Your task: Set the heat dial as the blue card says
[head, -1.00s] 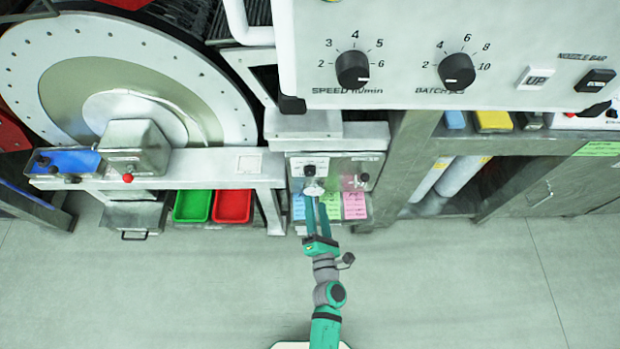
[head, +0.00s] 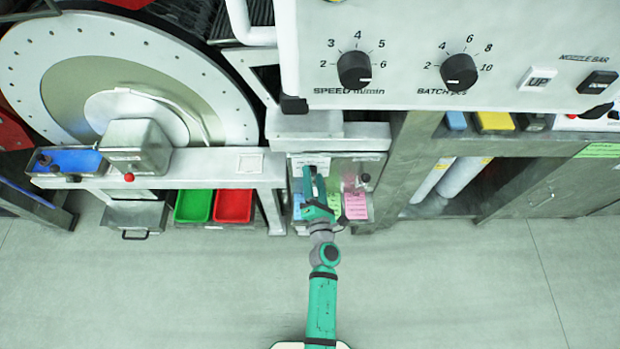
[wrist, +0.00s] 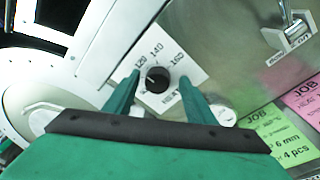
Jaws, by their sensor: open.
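The heat dial (wrist: 157,79) is a round black knob on a white plate marked 120, 140 and 160 in the wrist view. A small light mark shows on its left side; I cannot tell the exact setting. My gripper (wrist: 162,88) is open, with its green fingers on either side of the dial; I cannot tell if they touch it. In the head view my gripper (head: 314,178) covers the dial. Part of the blue card (head: 298,206) shows left of the gripper; its writing is unreadable there. The card is hidden in the wrist view.
A green card (wrist: 276,135) and a pink card (wrist: 304,105) hang beside the blue one. A metal toggle switch (wrist: 297,32) sits on the same panel. Green (head: 193,206) and red (head: 233,206) trays lie left. A panel with speed and batch knobs overhangs above.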

